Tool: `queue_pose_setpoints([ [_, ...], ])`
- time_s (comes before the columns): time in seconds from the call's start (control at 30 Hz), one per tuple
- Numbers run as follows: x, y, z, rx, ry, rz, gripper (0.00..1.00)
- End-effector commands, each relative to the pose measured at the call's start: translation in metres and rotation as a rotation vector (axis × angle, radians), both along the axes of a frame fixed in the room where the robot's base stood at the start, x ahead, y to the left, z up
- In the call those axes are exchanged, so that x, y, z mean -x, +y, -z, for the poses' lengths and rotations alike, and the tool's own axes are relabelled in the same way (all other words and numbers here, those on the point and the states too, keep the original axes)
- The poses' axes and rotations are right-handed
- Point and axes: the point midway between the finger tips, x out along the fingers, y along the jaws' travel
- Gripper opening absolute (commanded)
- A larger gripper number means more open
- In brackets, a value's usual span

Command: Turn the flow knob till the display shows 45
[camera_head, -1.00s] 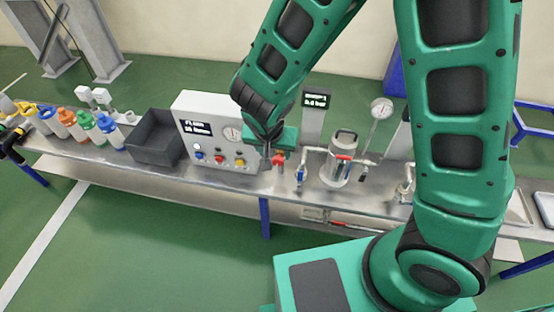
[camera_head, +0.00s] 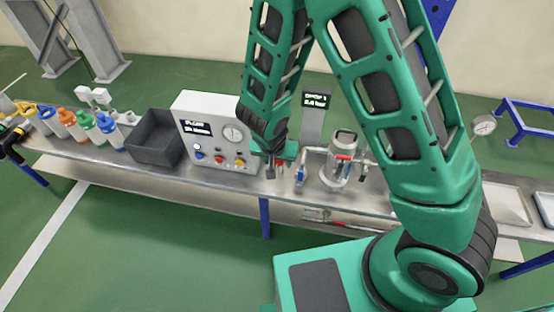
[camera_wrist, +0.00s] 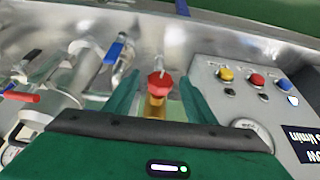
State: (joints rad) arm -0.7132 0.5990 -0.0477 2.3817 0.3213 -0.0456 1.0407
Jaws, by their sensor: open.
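The flow knob looks to be the red faceted knob on a brass stem (camera_wrist: 158,84) in the wrist view. My gripper (camera_wrist: 160,92) is open, with one finger on each side of the knob; I cannot tell whether they touch it. In the head view my gripper (camera_head: 275,170) is low over the bench, just right of the white control panel (camera_head: 228,108), and hides the knob. The panel's dark flow display (camera_head: 196,128) is lit, but its number is too small to read.
A blue-handled valve (camera_head: 300,174) stands close to the right of my gripper. Beyond it are a metal vessel (camera_head: 342,170) with a red handle and a post with another display (camera_head: 317,99). A dark open bin (camera_head: 157,140) stands left of the panel.

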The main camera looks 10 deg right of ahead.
Motion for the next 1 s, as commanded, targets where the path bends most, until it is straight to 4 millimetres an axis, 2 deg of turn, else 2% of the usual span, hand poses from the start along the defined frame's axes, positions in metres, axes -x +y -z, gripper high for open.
queue_pose_setpoints([
  [0.13,-0.0001,0.0002,-0.0002,0.000,0.000,0.000,0.48],
  [0.3,-0.0001,0.0003,-0.0004,0.000,0.000,0.000,0.09],
  [0.67,-0.0007,0.0028,-0.0005,0.039,0.016,-0.003,0.10],
  [1.0,-0.0023,0.0078,0.0008,0.254,0.100,-0.002,0.10],
])
